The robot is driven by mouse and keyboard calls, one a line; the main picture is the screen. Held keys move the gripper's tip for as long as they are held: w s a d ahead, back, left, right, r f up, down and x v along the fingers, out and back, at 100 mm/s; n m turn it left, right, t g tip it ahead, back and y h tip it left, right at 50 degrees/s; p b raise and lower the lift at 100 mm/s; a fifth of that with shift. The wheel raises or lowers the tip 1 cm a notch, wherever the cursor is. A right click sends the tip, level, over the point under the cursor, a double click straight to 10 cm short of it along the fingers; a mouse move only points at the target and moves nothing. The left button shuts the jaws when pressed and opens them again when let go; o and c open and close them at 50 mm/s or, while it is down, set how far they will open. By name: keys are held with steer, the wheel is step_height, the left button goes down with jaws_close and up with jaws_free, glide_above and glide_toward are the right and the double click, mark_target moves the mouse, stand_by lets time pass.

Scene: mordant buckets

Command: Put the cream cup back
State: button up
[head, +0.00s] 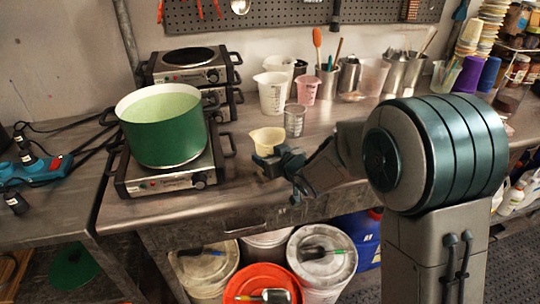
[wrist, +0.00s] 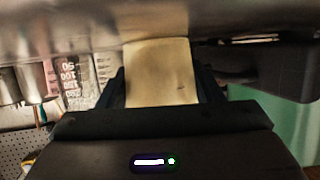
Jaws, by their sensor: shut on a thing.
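The cream cup (head: 267,140) is held by my gripper (head: 279,160) near the front of the metal worktop, just right of the hot plate with the green pot. In the wrist view the cream cup (wrist: 161,72) sits between the two dark fingers of my gripper (wrist: 162,90), which is shut on it. The cup looks upright in the head view. Its lower part is hidden behind the gripper there, so I cannot tell whether it touches the worktop.
A green pot (head: 164,128) stands on a hot plate (head: 170,180) to the left. A clear beaker (head: 294,120) is close behind the cup. White measuring cups (head: 272,95) and a pink one (head: 305,89) stand further back. Lidded buckets (head: 322,258) are below the worktop (head: 225,205).

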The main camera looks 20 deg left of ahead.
steer(key=o, duration=1.1)
steer(key=shift+f, duration=0.1)
steer(key=shift+o, duration=0.2)
steer(key=shift+r, duration=0.2)
steer(key=v, duration=1.2)
steer(key=shift+p, duration=0.3)
steer(key=shift+d, duration=0.1)
